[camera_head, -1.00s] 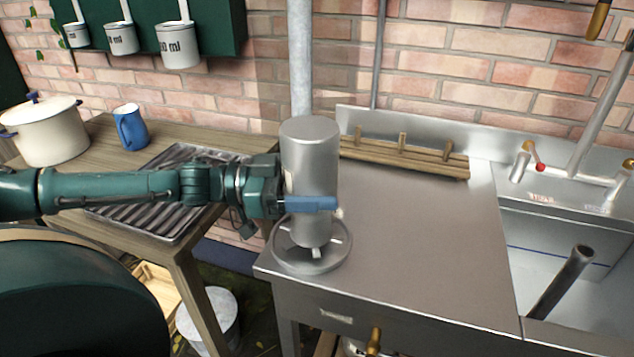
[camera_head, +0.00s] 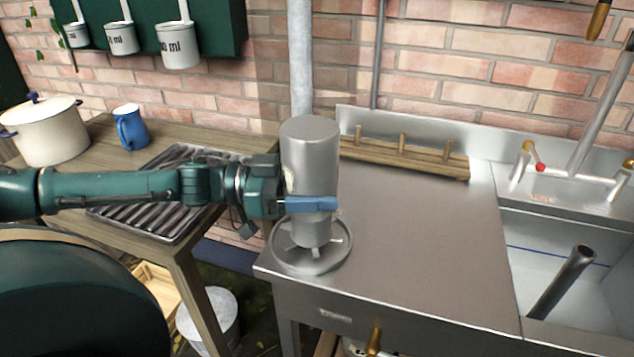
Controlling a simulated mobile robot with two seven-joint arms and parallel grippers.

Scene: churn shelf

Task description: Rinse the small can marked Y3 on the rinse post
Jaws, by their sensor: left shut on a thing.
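A metal can (camera_head: 309,150) is held upside down, base up, over the round rinse post dish (camera_head: 281,262) at the left front corner of the steel counter. My left gripper (camera_head: 308,204) is shut on the can's side, with one blue finger across its front. The can's lower end is over the middle of the dish; I cannot tell whether it touches the post. No Y3 mark is readable on the side I see. My right gripper is out of view.
A wooden peg rack (camera_head: 405,160) stands at the back of the steel counter (camera_head: 420,240). The sink (camera_head: 560,240) is on the right. A ribbed metal tray (camera_head: 150,222), a blue mug (camera_head: 130,128) and a cream pot (camera_head: 45,130) are on the wooden table. The counter's middle is clear.

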